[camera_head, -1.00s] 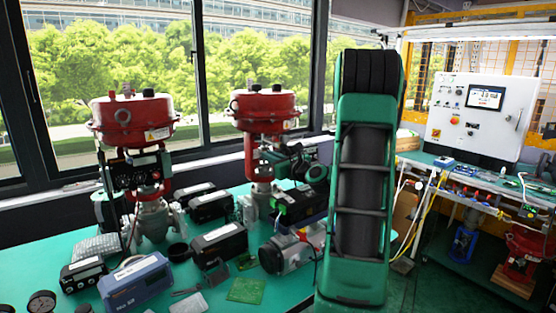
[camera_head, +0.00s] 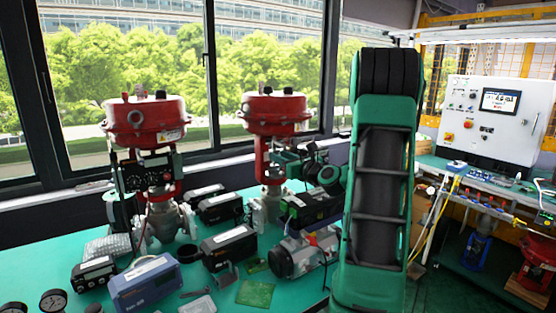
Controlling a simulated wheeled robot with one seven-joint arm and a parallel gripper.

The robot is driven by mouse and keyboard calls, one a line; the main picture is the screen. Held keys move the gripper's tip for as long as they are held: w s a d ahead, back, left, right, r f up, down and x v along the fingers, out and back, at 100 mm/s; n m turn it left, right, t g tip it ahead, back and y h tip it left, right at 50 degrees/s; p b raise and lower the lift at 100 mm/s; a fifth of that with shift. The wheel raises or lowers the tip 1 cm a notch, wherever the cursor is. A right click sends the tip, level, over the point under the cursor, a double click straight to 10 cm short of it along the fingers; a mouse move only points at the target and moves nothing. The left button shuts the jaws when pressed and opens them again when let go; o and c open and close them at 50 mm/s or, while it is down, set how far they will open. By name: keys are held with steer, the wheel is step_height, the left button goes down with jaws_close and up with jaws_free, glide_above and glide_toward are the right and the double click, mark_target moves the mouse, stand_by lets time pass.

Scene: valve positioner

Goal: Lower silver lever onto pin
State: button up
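Two red-topped valves stand on the green table, the left valve (camera_head: 148,120) and the right valve (camera_head: 274,115). The left valve carries a dark positioner unit (camera_head: 146,172) on its front. I cannot make out the silver lever or its pin on either valve at this size. My green and black arm rises large in the right middle of the view. Dark and green parts, which look like my wrist, show beside the right valve's stem. My gripper's fingers cannot be told apart there, so I cannot see whether they are open or shut.
Black boxed units (camera_head: 228,246), a blue-grey box (camera_head: 146,285), a silver cylinder actuator (camera_head: 298,254), a green circuit board (camera_head: 255,293) and gauges (camera_head: 53,299) crowd the table (camera_head: 50,251). A white control panel (camera_head: 495,117) stands at the right. Windows are behind.

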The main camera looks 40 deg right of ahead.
steer(key=s+a, duration=0.1)
steer(key=s, duration=0.9)
steer(key=shift+s+a, duration=0.15)
steer(key=shift+a, duration=0.15)
